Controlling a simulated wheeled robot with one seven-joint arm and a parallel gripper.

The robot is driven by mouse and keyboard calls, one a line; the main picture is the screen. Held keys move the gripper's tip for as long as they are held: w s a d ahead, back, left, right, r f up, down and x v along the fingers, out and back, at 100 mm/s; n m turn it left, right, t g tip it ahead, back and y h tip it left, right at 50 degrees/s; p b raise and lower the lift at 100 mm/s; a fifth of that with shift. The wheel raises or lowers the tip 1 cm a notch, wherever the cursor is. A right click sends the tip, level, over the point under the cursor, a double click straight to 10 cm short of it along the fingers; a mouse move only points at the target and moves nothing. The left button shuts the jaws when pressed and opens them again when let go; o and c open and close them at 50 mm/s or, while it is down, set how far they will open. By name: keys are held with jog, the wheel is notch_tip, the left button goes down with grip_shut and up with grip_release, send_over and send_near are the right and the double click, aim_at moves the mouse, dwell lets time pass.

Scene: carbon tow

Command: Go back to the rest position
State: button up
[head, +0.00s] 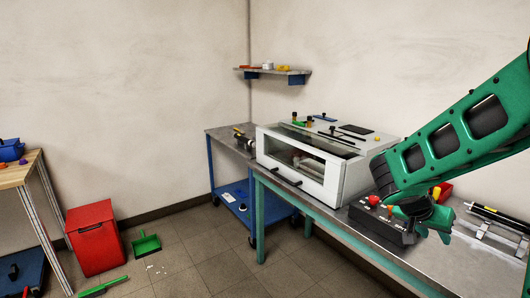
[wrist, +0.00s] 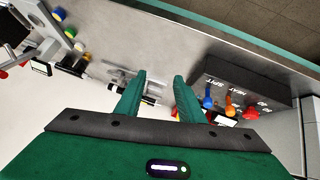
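My gripper (head: 432,218) hangs over the metal bench at the right of the head view, beside the black control box (head: 382,218). In the wrist view, the green fingers of my gripper (wrist: 157,88) stand apart with a gap between them. No held object is evident; a dark, white-marked rod shows behind the gap, seemingly below. The control box (wrist: 235,75) lies right of the fingers, with blue, orange and red knobs. In the head view my arm partly hides the box, and I cannot tell the clearance between them.
A white machine with a clear front window (head: 320,175) stands on the bench (head: 440,262). A roller stand (head: 490,232) is at the right. A blue cart (head: 232,190), red bin (head: 94,240), and green dustpan (head: 146,244) stand left. Floor before the bench is open.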

jog(key=s+a+r+n+g+y, duration=0.1)
jog(key=s+y, duration=0.3)
jog(key=s, duration=0.9)
jog(key=s+a+n+g+y, duration=0.2)
jog(key=s+a+y, duration=0.2)
jog(key=s, duration=1)
jog(key=shift+r+n, duration=0.3)
jog(key=shift+r, duration=0.05)
jog(key=shift+w+a, duration=0.1)
jog(key=shift+w+f, duration=0.25)
jog(key=shift+w, duration=0.25)
jog(key=shift+c, duration=0.5)
